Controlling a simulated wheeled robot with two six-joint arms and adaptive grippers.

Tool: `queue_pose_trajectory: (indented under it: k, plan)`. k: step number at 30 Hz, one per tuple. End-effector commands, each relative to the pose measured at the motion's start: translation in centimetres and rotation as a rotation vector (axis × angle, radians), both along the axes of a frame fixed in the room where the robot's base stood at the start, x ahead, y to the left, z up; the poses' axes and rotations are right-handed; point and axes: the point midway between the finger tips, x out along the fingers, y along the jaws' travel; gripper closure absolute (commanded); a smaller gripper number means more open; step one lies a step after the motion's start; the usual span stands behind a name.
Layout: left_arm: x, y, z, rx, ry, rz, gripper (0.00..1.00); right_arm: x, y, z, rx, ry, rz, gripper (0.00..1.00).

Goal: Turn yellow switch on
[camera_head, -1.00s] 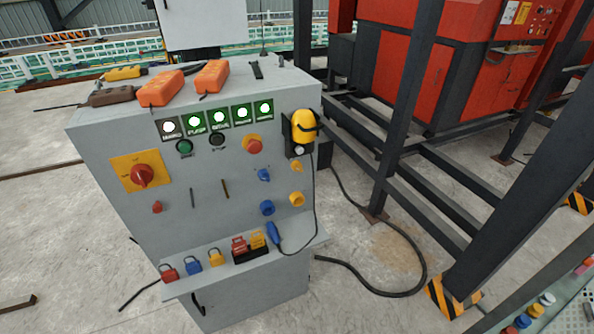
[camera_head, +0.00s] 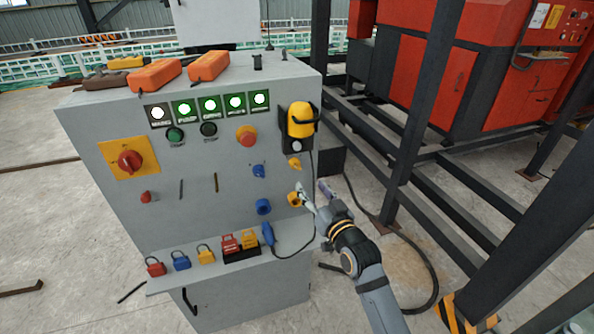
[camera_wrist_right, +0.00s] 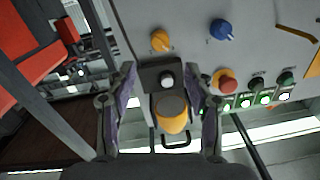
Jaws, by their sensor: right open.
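The yellow switch (camera_head: 294,163) is a small yellow knob on the right side of the grey cabinet's front, below a yellow headgear item on a black holder (camera_head: 299,121). In the right wrist view the yellow switch (camera_wrist_right: 160,40) shows ahead of the fingers, near the top. My right gripper (camera_head: 313,190) is open and empty, in front of the panel, just below and right of the switch and apart from it. Its spread fingers (camera_wrist_right: 168,72) also show in the right wrist view. A yellow ring-shaped socket (camera_head: 295,199) sits below the switch, close to one finger. My left gripper is out of view.
A blue switch (camera_head: 259,171) is left of the yellow one, with a blue socket (camera_head: 263,207) below it. A red emergency button (camera_head: 246,136) is higher up. Several padlocks and a hanging cable occupy the ledge (camera_head: 215,262). Dark steel posts (camera_head: 415,130) stand to the right.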

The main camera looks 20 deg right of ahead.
Motion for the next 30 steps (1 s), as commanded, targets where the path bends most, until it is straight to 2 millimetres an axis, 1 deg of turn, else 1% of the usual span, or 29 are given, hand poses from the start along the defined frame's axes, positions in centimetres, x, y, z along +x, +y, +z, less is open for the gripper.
queue_pose_trajectory:
  k: [5,9,12,15,19,26,29,30]
  plan:
    - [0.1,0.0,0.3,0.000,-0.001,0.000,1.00,3.1,0.3,0.2,0.002,-0.002,0.000,0.47]
    - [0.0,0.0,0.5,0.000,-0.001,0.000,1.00,6.2,0.6,0.2,0.000,-0.001,0.000,0.47]
    - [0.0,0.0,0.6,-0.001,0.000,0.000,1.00,8.0,0.8,0.1,0.001,0.001,0.000,0.47]
    - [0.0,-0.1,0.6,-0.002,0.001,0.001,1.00,9.2,0.9,0.1,0.000,0.000,0.000,0.47]
    - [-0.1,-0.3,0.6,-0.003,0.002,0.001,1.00,10.0,0.9,0.0,0.000,0.001,0.000,0.47]
    - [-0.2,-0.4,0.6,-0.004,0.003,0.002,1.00,10.1,0.9,0.0,-0.001,0.001,-0.001,0.47]
    - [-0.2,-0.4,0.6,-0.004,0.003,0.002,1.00,10.1,0.9,0.0,-0.001,0.001,-0.001,0.58]
    - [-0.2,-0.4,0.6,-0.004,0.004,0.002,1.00,10.1,0.9,0.0,-0.001,0.001,-0.001,0.63]
